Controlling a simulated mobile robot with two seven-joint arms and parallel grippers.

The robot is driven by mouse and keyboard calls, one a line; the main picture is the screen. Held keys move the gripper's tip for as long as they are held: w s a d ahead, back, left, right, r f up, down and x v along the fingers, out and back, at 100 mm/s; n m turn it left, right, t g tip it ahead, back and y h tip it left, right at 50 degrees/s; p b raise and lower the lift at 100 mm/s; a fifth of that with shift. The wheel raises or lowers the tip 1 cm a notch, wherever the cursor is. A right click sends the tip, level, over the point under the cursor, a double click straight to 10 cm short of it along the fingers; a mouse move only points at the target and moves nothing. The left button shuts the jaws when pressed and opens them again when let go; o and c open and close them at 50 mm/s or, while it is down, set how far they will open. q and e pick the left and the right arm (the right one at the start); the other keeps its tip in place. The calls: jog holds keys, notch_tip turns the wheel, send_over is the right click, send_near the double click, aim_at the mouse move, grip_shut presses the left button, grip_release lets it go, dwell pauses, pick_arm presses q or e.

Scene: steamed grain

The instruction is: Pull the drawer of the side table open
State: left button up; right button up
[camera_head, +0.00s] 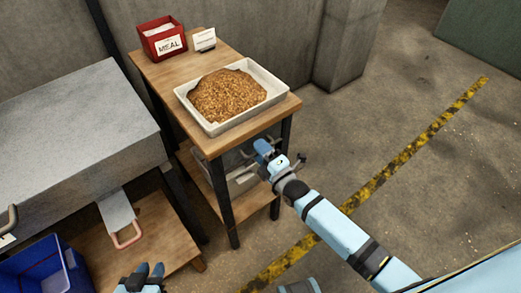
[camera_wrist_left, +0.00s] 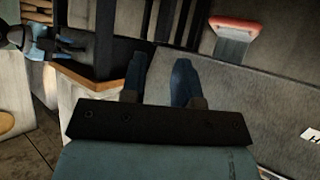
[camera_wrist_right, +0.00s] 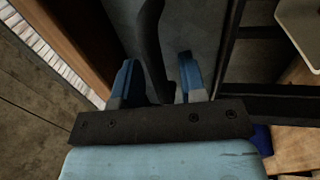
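The side table (camera_head: 290,104) has a wooden top and dark legs, and stands at the centre of the head view. The grey drawer (camera_wrist_right: 205,25) lies under its top; my arm partly hides it in the head view, and how far it is out is unclear. Its dark curved handle (camera_wrist_right: 153,50) stands between the blue fingers of my right gripper (camera_wrist_right: 158,80). These fingers are apart, on either side of the handle, with a gap on at least one side. My left gripper (camera_head: 149,271) is open and empty, low in the head view, away from the side table.
A white tray (camera_head: 186,99) of grain, a red MEAL box (camera_head: 150,32) and a white card (camera_head: 204,39) stand on the top. A grey-topped bench (camera_head: 70,120) is at left, with a pink-handled tool (camera_head: 118,215) and a blue bin (camera_head: 30,275). Floor at right is clear.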

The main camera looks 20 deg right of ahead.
grip_shut()
